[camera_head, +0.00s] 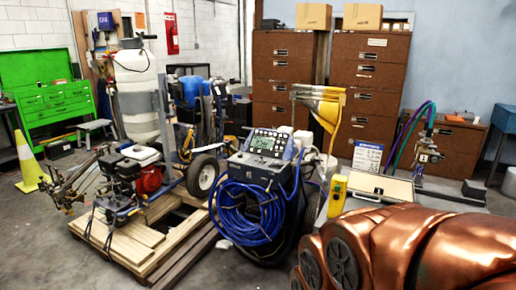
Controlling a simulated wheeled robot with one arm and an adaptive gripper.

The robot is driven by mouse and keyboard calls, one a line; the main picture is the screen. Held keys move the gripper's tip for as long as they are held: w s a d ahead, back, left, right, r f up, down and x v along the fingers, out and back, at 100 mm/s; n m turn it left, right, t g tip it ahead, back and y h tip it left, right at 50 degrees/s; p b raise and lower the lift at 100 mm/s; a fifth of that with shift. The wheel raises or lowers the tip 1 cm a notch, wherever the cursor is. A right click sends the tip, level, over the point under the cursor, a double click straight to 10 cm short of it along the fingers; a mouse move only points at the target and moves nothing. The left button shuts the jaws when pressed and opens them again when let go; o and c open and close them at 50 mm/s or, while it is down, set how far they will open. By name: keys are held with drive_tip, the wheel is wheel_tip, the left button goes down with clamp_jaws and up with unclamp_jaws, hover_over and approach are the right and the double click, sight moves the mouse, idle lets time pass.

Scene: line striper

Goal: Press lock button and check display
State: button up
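A machine (248,175) with a sloped control panel stands on the floor near the centre of the head view. Its small grey-green display (263,142) is lit or pale, but too small to read. Several buttons or knobs surround the display on the dark panel; I cannot tell which one is the lock button. A thick coil of blue hose (240,210) hangs on the machine's front, below the panel. My gripper is not in view. A large copper-coloured form fills the lower right corner and hides the floor there; it may be part of my arm.
An engine-driven striper (150,178) sits on a wooden pallet (140,250) left of the machine. A yellow handheld device (337,196) stands right of it, beside a light flat-topped case (380,188). Brown drawer cabinets (283,65) line the back. A cone (28,165) stands far left.

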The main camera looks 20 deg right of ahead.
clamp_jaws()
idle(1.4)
